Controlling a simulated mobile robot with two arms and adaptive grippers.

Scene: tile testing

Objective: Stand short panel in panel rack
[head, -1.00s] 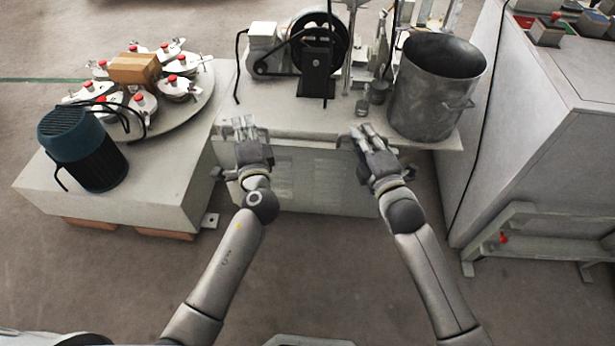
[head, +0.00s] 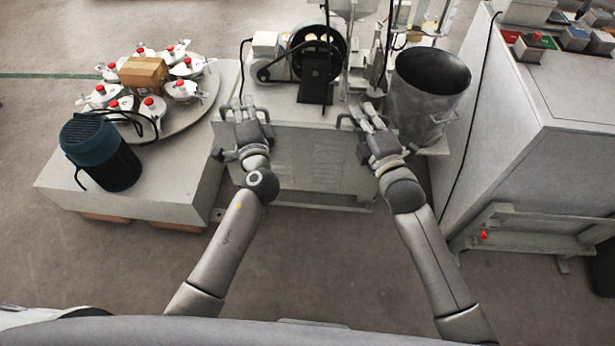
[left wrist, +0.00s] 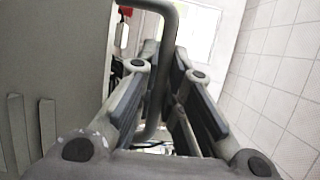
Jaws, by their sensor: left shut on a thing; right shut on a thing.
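A grey louvred panel (head: 310,165) stands upright at the front of the machine bench; I cannot tell if it is apart from the bench. It also fills the left side of the left wrist view (left wrist: 50,70). My left gripper (head: 245,112) is at its left end. In the left wrist view its fingers (left wrist: 172,90) are closed around a grey bent-tube handle (left wrist: 172,18) beside the panel. My right gripper (head: 365,118) is shut at the panel's right end, by a similar handle (head: 345,118); its fingertip contact is small and partly hidden. I cannot identify the panel rack with certainty.
A motor with a belt wheel (head: 316,50) and a metal pot (head: 430,95) stand behind the panel. A blue motor (head: 98,152) and a round plate (head: 200,112) are at left. A large grey cabinet (head: 510,130) and low frame (head: 500,228) are at right. The floor in front is clear.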

